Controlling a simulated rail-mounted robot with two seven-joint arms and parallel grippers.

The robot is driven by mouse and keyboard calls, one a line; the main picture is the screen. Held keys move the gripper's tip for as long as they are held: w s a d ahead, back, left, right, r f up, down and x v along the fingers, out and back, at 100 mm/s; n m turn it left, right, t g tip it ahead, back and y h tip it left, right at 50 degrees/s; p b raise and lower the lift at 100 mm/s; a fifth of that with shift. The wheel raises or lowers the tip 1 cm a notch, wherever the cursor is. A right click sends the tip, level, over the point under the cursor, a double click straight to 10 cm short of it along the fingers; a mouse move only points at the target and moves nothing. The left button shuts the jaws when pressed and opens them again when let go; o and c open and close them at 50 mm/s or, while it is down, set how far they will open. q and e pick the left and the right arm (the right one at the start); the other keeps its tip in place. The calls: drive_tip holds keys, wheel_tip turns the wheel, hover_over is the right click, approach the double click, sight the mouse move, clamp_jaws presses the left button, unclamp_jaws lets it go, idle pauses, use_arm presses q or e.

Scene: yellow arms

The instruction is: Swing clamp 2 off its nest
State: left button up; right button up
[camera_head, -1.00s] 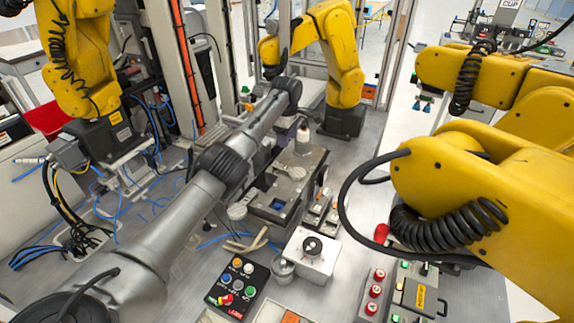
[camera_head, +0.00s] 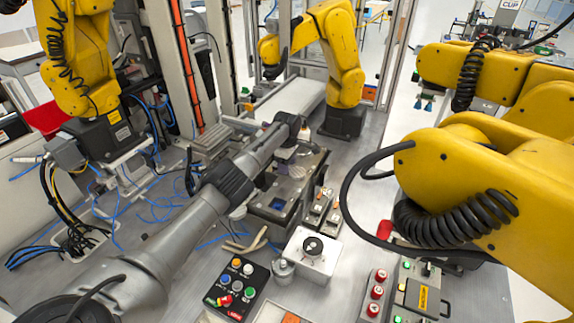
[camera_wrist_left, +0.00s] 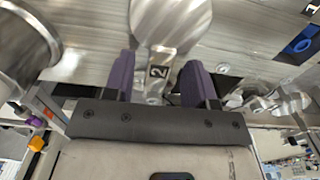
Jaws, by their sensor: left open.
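Clamp 2 is a bare-metal piece with a rounded plate and a narrow tab marked "2" (camera_wrist_left: 158,72) in the left wrist view. My left gripper (camera_wrist_left: 160,66) is open, with one purple finger on each side of that tab. Gaps show between tab and fingers, and I cannot tell if either touches. In the head view, my left gripper (camera_head: 303,134) is at the end of the grey arm, above the back of the metal fixture block (camera_head: 286,188). The arm hides part of this area, and I cannot make out the clamp or its nest there. My right gripper is not in view.
A control box with coloured buttons (camera_head: 237,287) and a white box with a black dial (camera_head: 312,252) stand in front of the fixture. Red buttons (camera_head: 376,292) are on the right. A yellow robot arm (camera_head: 335,50) stands behind. A metal cylinder (camera_wrist_left: 25,45) is close by at the left.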

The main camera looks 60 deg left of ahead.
use_arm(q)
drive_tip(key=shift+c, duration=0.5)
clamp_jaws()
drive_tip(key=shift+r, duration=0.1)
